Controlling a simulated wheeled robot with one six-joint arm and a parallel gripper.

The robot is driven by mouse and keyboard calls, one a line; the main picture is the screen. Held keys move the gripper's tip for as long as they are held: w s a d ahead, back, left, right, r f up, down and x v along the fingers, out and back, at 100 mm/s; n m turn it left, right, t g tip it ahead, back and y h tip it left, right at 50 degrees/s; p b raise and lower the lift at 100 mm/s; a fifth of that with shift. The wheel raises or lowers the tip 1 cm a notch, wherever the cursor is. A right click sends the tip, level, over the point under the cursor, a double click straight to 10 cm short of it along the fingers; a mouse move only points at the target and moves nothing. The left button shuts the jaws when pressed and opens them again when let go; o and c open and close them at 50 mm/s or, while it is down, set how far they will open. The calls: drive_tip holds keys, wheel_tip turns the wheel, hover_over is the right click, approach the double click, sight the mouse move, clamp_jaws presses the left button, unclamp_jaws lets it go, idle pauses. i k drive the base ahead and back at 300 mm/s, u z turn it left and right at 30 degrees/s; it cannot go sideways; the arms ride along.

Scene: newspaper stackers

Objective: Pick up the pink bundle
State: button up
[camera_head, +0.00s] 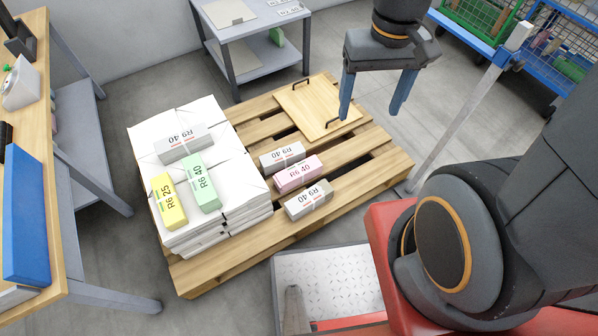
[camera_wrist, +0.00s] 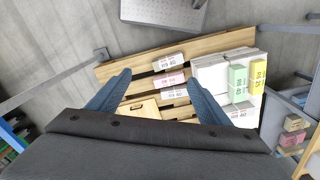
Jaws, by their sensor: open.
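The pink bundle (camera_head: 298,174) lies on the wooden pallet (camera_head: 352,181) between two grey-white bundles in the head view. One grey bundle (camera_head: 282,156) is just behind it and another grey bundle (camera_head: 309,200) is just in front, both close beside it. In the wrist view the pink bundle (camera_wrist: 169,80) shows between my blue fingers, some way beyond them. My gripper (camera_head: 375,108) is open and empty, raised above the back right part of the pallet, up and to the right of the pink bundle. It also shows in the wrist view (camera_wrist: 158,77).
White paper stacks (camera_head: 205,150) on the pallet's left carry a yellow bundle (camera_head: 168,201), a green bundle (camera_head: 201,183) and a grey bundle (camera_head: 182,144). A wooden board (camera_head: 316,105) with dark handles lies at the pallet's back. A grey side table (camera_head: 252,57) stands behind.

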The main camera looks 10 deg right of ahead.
sight(299, 173)
drive_tip(key=z, duration=0.05)
drive_tip(key=k, duration=0.5)
drive_tip(key=z, duration=2.15)
drive_tip(key=i, duration=1.75)
drive_tip(key=u, duration=3.8)
drive_tip(key=i, duration=0.5)
drive_tip(key=z, duration=0.1)
